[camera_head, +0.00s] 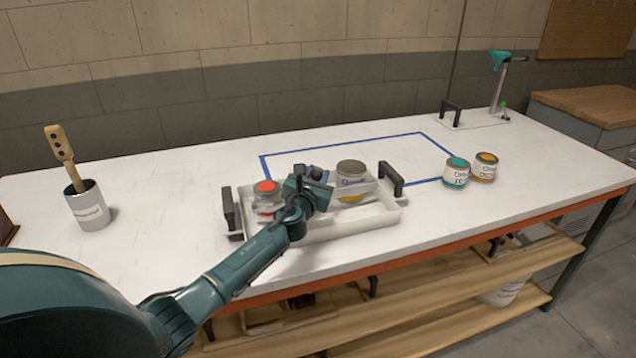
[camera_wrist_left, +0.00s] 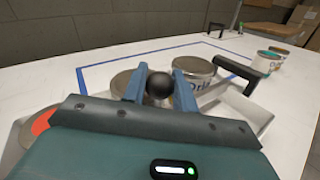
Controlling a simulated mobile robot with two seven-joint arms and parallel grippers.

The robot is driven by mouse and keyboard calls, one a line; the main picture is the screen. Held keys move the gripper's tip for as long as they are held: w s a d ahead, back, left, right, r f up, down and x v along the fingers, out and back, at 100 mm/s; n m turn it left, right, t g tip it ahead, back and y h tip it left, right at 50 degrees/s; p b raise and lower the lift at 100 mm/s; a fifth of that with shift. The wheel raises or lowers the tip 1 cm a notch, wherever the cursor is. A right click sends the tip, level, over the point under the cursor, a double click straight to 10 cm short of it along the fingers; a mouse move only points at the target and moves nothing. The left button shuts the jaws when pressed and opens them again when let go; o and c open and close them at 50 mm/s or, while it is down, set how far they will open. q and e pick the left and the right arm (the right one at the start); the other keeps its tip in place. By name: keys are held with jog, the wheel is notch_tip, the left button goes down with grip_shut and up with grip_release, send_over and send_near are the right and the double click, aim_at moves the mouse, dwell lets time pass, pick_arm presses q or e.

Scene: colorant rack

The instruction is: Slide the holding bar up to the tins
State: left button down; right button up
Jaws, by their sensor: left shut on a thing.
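A white rack (camera_head: 345,224) with black end handles stands on the table. Inside it are a tin with a red-orange lid spot (camera_head: 266,188) at the left and a grey-lidded tin (camera_head: 351,169) at the right. The wrist view shows another tin (camera_wrist_left: 122,82) between them, mostly behind my fingers. My left gripper (camera_head: 316,174) is over the middle of the rack. Its blue fingers are shut on a round black knob (camera_wrist_left: 159,87), apparently the holding bar's. The bar itself is largely hidden, so its contact with the tins cannot be told. My right gripper is out of view.
Blue tape (camera_head: 340,142) outlines an area behind the rack. Two loose tins, one teal-topped (camera_head: 456,172) and one orange-topped (camera_head: 484,167), stand to the right. A cup (camera_head: 88,206) with a wooden stick is at left. A stand (camera_head: 497,82) is at back right.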

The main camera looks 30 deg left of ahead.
pick_arm(q)
jog(key=c, duration=1.1)
grip_release()
jog(key=shift+c, duration=0.2)
jog(key=shift+s, duration=0.15)
jog(key=v, duration=1.3)
jog(key=shift+p, duration=0.45)
jog(key=shift+d, duration=0.1)
